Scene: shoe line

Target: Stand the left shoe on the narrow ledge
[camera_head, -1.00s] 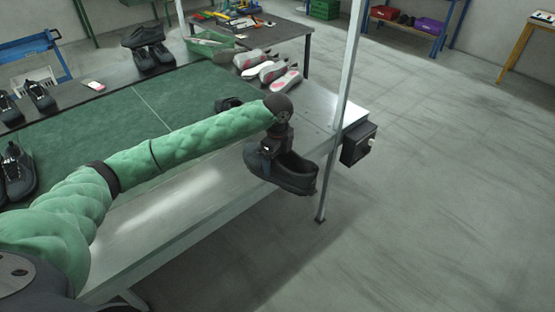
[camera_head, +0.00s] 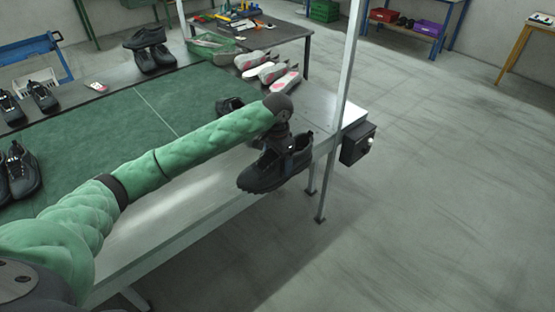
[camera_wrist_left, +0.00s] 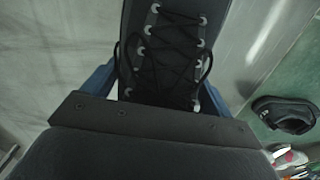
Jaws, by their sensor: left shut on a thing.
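My left gripper (camera_head: 284,150) is shut on a black lace-up shoe (camera_head: 262,174) at the near edge of the table. The shoe's toe points to the lower left in the head view and its heel is to the upper right. In the left wrist view the laces of the held shoe (camera_wrist_left: 170,50) show between the blue fingers (camera_wrist_left: 155,88). The narrow metal ledge (camera_head: 165,218) runs along the table's near side. I cannot tell whether the sole touches it. My right gripper is not in view.
Another black shoe (camera_head: 229,104) lies on the green mat (camera_head: 110,125), behind my forearm. Pink-and-white shoe parts (camera_head: 270,72) and a green basket (camera_head: 213,47) are at the back. A metal post (camera_head: 343,90) and a black box (camera_head: 357,144) stand right of the held shoe.

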